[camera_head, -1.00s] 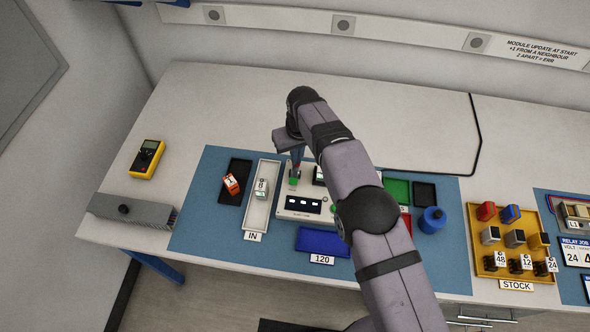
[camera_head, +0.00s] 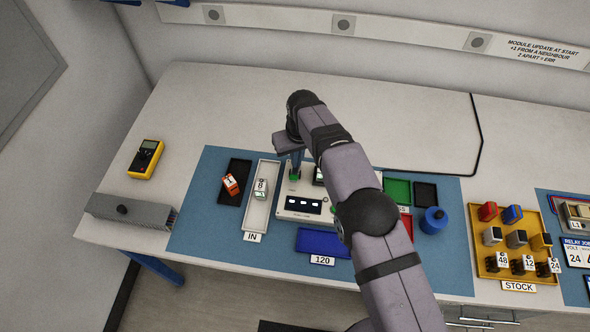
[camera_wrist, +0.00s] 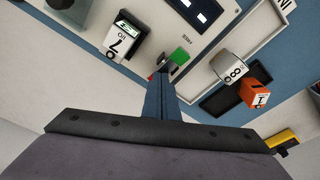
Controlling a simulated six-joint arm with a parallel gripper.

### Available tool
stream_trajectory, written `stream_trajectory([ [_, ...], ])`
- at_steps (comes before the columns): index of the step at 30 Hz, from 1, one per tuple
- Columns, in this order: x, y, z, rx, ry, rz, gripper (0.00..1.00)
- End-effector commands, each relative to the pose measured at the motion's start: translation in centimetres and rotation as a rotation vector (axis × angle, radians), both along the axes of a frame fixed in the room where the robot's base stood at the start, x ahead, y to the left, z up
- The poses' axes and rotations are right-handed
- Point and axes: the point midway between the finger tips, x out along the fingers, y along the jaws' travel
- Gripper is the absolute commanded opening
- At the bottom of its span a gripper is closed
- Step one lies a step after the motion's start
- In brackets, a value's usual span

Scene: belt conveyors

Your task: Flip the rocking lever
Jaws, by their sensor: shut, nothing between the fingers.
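The rocking lever is a small rocker on the white tester panel, mostly covered by my gripper. Its green part (camera_wrist: 179,56) shows beside my fingertips in the wrist view, with a small red part (camera_wrist: 151,77) on the other side. In the head view the green part (camera_head: 294,177) shows just below my fingers. My gripper (camera_head: 297,170) points down at the lever, shut and empty. In the wrist view my fingertips (camera_wrist: 163,70) overlap the lever; I cannot tell whether they touch it. The white tester (camera_head: 292,213) has a black display with several lit windows.
A white IN tray (camera_head: 250,222) holds a white module (camera_head: 261,188). A black tray (camera_head: 224,197) left of it holds an orange module (camera_head: 231,184). A module marked 07 (camera_wrist: 121,42) sits by the lever. A blue bin (camera_head: 322,242) lies in front. My arm hides part of the bench.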

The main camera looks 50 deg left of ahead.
Motion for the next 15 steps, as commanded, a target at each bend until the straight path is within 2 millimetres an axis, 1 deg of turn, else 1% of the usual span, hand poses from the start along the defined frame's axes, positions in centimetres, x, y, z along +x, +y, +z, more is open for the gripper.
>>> stream_trajectory([
  [5, 0.0, 0.1, 0.8, 0.004, -0.001, 0.0, 0.0],
  [15, 0.1, 0.1, 3.2, 0.005, -0.002, 0.0, 0.0],
])
